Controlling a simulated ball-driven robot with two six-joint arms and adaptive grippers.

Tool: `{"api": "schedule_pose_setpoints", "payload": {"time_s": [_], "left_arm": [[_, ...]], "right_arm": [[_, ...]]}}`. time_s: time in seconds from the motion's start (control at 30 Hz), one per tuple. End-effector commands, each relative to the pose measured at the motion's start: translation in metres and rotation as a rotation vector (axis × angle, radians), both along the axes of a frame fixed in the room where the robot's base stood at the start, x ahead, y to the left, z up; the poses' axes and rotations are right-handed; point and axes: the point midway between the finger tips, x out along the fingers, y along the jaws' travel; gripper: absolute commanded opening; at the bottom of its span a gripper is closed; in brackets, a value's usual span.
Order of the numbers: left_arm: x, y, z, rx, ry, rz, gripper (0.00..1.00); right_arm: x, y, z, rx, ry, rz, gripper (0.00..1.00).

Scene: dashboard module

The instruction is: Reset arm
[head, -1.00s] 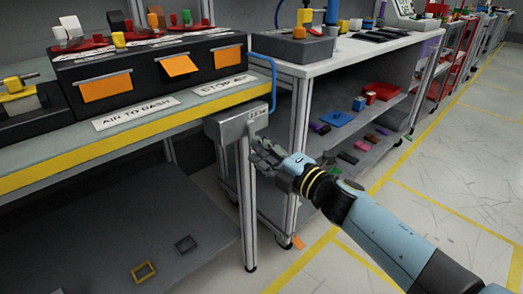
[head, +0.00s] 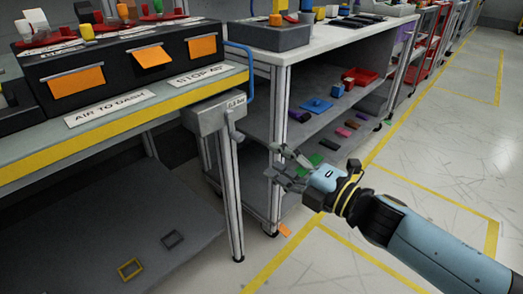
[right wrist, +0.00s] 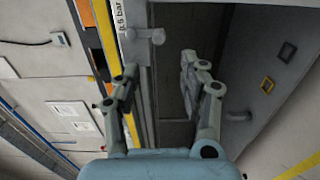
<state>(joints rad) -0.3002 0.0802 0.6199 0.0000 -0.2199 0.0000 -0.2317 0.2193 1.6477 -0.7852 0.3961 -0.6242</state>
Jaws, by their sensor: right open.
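My right gripper (head: 277,163) is open and empty in the head view, in front of the lower shelf of the right workbench. In the right wrist view its two fingers are spread apart (right wrist: 158,66). A grey box (head: 208,118) with a small pressure label is mounted at the front corner of the left bench. A small grey handle (head: 234,125) sticks out of the box; it also shows in the right wrist view (right wrist: 157,36), beyond the fingers. The gripper is to the right of the handle and apart from it. My left gripper is not in view.
The left bench (head: 130,122) carries a black unit (head: 120,65) with orange flaps. The right bench (head: 350,42) has shelves with coloured parts, including a red tray (head: 360,76). Two small frames lie on the lower left shelf (head: 60,225). The floor at right is clear.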

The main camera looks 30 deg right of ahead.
Motion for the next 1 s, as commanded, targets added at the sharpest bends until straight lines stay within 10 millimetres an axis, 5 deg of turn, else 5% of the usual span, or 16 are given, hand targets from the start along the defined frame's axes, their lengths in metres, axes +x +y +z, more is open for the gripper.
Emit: {"api": "schedule_pose_setpoints", "payload": {"time_s": [0.73,0.87,1.0], "left_arm": [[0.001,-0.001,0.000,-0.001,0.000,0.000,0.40],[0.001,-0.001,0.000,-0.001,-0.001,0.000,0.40],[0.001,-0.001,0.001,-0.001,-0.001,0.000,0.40]], "right_arm": [[-0.014,-0.002,-0.007,0.010,0.015,-0.006,0.43],[-0.028,-0.010,-0.058,0.064,0.130,-0.058,0.43],[-0.067,-0.032,-0.156,0.221,0.386,-0.214,0.43]]}}
